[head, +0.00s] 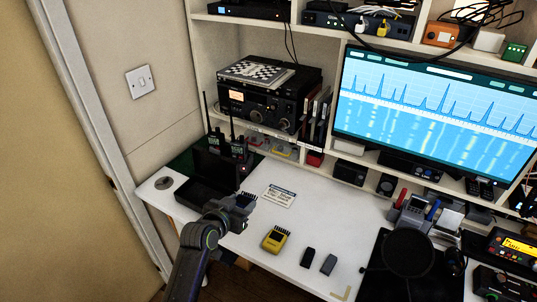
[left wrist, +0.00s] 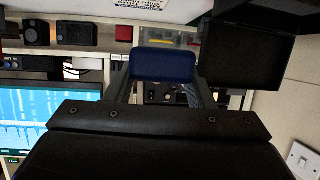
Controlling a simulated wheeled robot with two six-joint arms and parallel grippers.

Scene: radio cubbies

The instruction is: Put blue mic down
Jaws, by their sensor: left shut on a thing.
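The blue mic (left wrist: 165,66) is between the fingers of my left gripper (left wrist: 165,90) in the left wrist view. In the head view my left gripper (head: 236,207) is shut on the blue mic (head: 246,200), over the left part of the white desk (head: 330,210). The gripper and arm hide part of the mic there. I cannot tell how high it is above the desk. My right gripper is not in view.
A black open case (head: 205,172) stands just behind the gripper, with handheld radios (head: 238,149) beyond it. A printed card (head: 279,196) lies to the right. A yellow device (head: 275,239) and two small dark blocks (head: 308,257) lie nearer. Desk between card and black mat is clear.

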